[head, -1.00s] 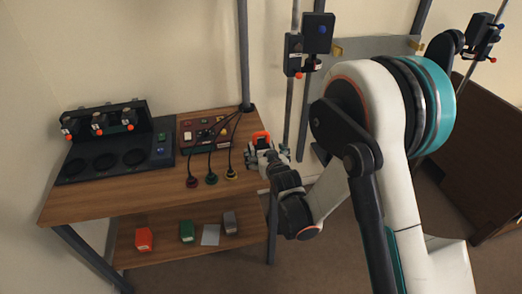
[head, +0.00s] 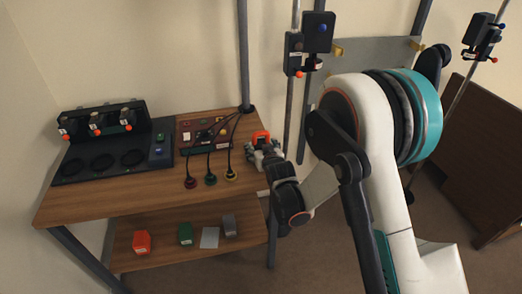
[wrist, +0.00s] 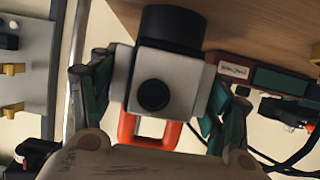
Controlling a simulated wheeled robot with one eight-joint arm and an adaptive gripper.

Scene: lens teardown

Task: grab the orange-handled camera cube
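The camera cube is light grey with a black cylinder on one end, a dark round lens on its face and an orange loop handle. In the wrist view the cube (wrist: 168,82) fills the middle, with its handle at the bottom of the picture. My gripper (wrist: 165,90) has a finger on each side of it, pads against its sides, so it looks shut on the cube. In the head view my gripper (head: 265,156) is at the table's right end, and the cube's orange handle (head: 261,136) shows above it. Whether the cube touches the tabletop is hidden.
The wooden table (head: 110,205) holds a dark station (head: 75,171) with round recesses, a red panel (head: 190,146) and several cabled plugs. Coloured blocks, including a red one (head: 141,242), lie on the lower shelf. A vertical pole with a dark clamp (head: 318,32) stands close behind.

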